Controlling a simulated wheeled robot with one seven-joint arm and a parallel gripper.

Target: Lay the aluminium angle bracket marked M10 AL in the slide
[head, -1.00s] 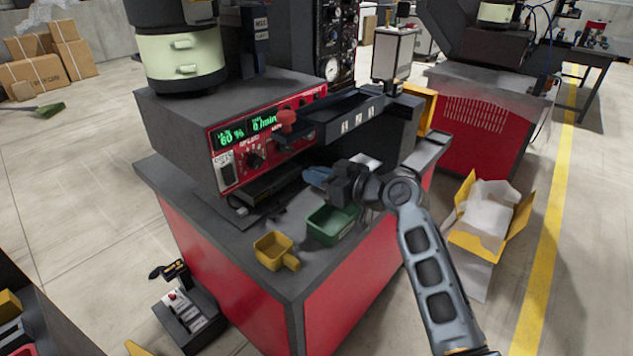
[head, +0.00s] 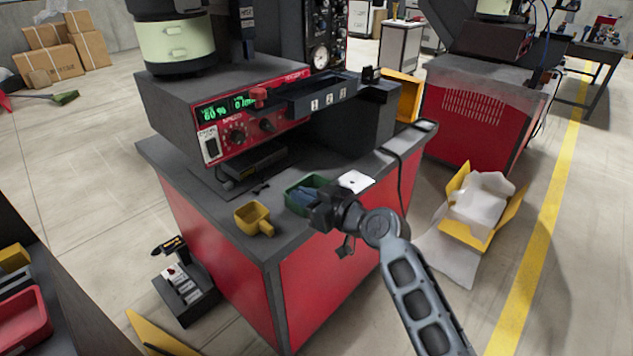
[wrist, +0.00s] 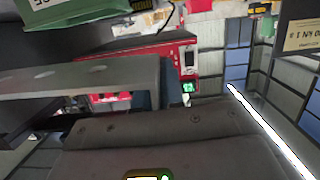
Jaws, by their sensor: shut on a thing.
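My gripper (head: 318,205), with blue fingers, is low at the front edge of the bench in the head view, at the green bin (head: 291,205). I cannot read a marking or tell whether this is the M10 AL bracket. The slide looks to be the dark open channel (head: 300,106) with numbered labels, mounted across the red control panel, above and behind my gripper. In the wrist view a green labelled wall (wrist: 75,14) shows at top left and the red panel (wrist: 150,53) beyond; the fingertips are unclear.
A yellow scoop-like bin (head: 253,219) stands left of the green bin. A white card (head: 355,181) lies behind my gripper, and a black cable (head: 401,180) runs down the bench's right side. An open yellow box (head: 475,232) stands on the floor at right.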

